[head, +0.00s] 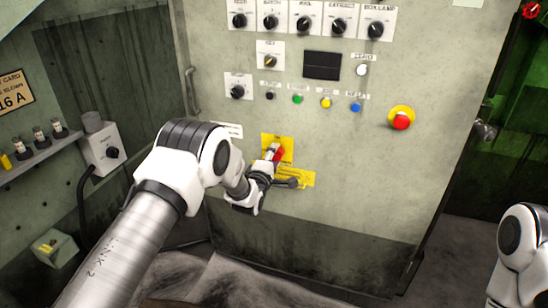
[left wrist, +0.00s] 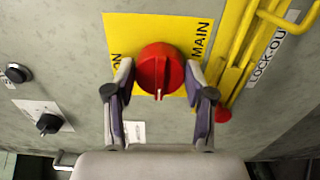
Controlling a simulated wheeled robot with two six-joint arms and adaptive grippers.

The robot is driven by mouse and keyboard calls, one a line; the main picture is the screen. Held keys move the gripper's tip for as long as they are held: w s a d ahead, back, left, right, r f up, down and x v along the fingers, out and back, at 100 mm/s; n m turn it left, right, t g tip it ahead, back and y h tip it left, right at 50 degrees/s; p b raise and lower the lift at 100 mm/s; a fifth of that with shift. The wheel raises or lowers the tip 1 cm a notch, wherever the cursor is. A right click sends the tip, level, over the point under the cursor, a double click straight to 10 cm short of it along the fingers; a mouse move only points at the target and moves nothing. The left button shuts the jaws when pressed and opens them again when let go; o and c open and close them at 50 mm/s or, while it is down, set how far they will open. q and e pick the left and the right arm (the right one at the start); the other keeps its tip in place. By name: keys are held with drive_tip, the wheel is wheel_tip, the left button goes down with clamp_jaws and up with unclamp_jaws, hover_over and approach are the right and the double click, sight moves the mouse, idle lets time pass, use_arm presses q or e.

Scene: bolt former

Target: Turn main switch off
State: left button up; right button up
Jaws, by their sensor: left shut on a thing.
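The main switch is a red round knob (left wrist: 160,70) on a yellow plate (left wrist: 122,28) lettered MAIN. In the left wrist view its white mark points down, toward my gripper, and part of an ON label shows left of it. In the head view the red knob (head: 279,155) is partly hidden by my gripper. My left gripper (left wrist: 160,78) is shut on the knob, one finger on each side. It also shows in the head view (head: 272,157). My right gripper is out of view; only part of my right arm shows at the lower right.
A yellow lock-out bracket (left wrist: 232,65) with a red tip is close beside the right finger. The cabinet face (head: 350,190) carries black knobs above, coloured buttons and a red emergency button (head: 401,119). A grey switch box (head: 101,148) is on the left wall.

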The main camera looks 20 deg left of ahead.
use_arm(q)
drive_tip(key=o, duration=1.2)
drive_tip(key=shift+c, duration=0.2)
drive_tip(key=shift+s, duration=0.1)
drive_tip(key=s, duration=1.1)
drive_tip(key=shift+s+a, duration=0.2)
drive_tip(key=shift+s, duration=0.15)
